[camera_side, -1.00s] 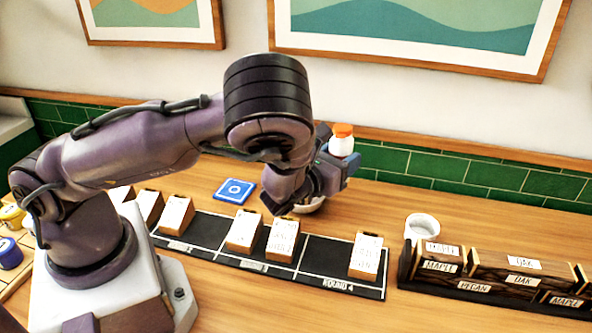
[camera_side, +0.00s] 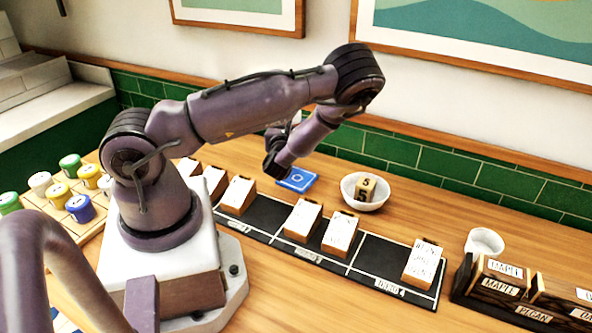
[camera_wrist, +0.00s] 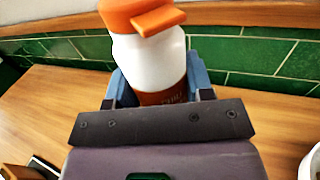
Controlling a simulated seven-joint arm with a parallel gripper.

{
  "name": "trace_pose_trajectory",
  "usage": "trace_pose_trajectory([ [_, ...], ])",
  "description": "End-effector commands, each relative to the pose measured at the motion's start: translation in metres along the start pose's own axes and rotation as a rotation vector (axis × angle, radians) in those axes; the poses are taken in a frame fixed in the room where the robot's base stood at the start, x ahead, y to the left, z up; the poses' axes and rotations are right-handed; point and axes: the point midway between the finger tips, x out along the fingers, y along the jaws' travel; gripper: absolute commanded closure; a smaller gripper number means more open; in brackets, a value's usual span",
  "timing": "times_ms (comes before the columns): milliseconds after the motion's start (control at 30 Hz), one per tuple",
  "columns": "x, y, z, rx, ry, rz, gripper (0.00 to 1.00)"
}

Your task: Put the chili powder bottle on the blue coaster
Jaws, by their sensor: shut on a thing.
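The chili powder bottle (camera_wrist: 158,62) is white with an orange cap and an orange lower label, only partly readable. In the wrist view my gripper (camera_wrist: 155,85) is shut on it, with a blue finger on each side, and the bottle leans slightly. The blue coaster (camera_side: 298,180) is square with a white ring and lies on the wooden table behind the black strip. In the side view my wrist is in front of and above the coaster's left part. There the fingers and bottle are mostly hidden behind my arm, so their exact height over the coaster cannot be told.
A white bowl (camera_side: 379,200) with a small marked block (camera_side: 362,188) stands right of the coaster. A black strip (camera_side: 262,222) with several labelled wooden blocks runs in front. A white cup (camera_side: 485,241) and a wood rack (camera_side: 510,290) are at right. Several spice jars (camera_side: 79,208) stand at left.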

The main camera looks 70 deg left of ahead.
Motion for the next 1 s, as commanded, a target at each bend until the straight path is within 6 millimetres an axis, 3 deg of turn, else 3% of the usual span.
trace_pose_trajectory([
  [100,0.0,0.001,-0.021,-0.003,-0.001,0.002,0.79],
  [500,0.0,-0.001,-0.068,-0.005,-0.002,0.0,0.79],
  [933,0.0,-0.001,-0.074,-0.006,-0.003,0.0,0.79],
  [967,0.0,-0.001,-0.074,-0.006,-0.002,0.0,0.45],
  [1000,0.0,-0.001,-0.073,-0.006,-0.002,0.0,0.36],
])
